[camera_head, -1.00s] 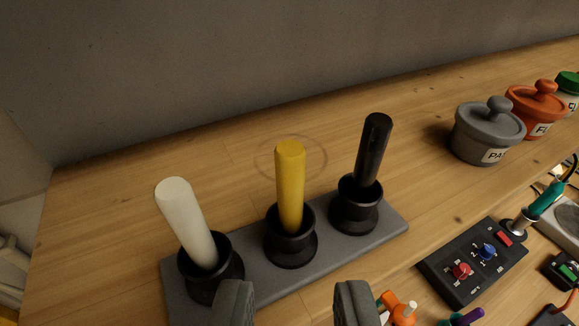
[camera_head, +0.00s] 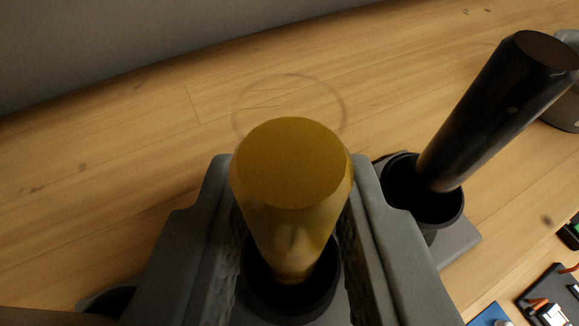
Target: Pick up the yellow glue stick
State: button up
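The yellow glue stick (camera_head: 293,185) stands in its round black holder (camera_head: 290,303), its flat top facing the camera. My gripper (camera_head: 292,172) is around it, with one grey finger close on its left and the other close on its right. The stick's wide top overlaps the inner edges of the fingers. Lower down, parts of the dark holder show on both sides of the stick. Whether the finger pads touch the stick cannot be told. The stick's lower end is inside the holder.
A black stick (camera_head: 500,110) leans in a neighbouring black holder (camera_head: 452,212), close to my right finger. Part of another dark holder shows beyond my left finger. The wooden bench (camera_head: 130,150) behind is clear up to the grey wall (camera_head: 130,50).

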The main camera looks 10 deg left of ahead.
grip_shut()
jog(key=shift+r, duration=0.1)
